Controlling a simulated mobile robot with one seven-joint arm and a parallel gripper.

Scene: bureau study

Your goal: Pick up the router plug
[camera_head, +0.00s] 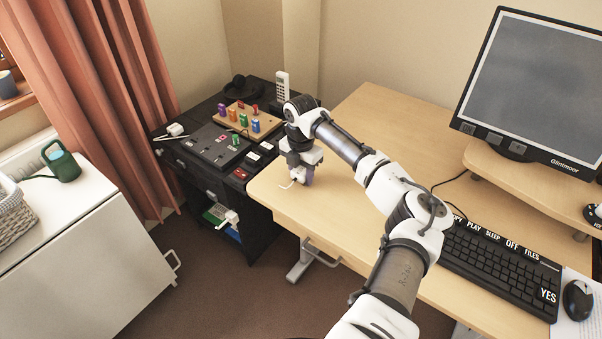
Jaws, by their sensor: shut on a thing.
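My gripper (299,179) points down over the left end of the wooden desk (350,217), near its edge. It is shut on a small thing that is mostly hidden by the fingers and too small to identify. A small white curved piece shows at the left of the fingertips, and a purplish part shows at their right. I cannot tell whether the held thing touches the desk. Several coloured plugs, among them a purple one (222,110) and a blue one (255,125), stand on a wooden board (265,133) on the black cabinet. I cannot read which plug is the router's.
The black cabinet also bears a dark panel (213,146), a white adapter (175,129), headphones (241,88) and a cordless phone (282,86). A monitor (535,85), keyboard (497,262) and mouse (578,299) are at the right. The desk's middle is clear behind my arm.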

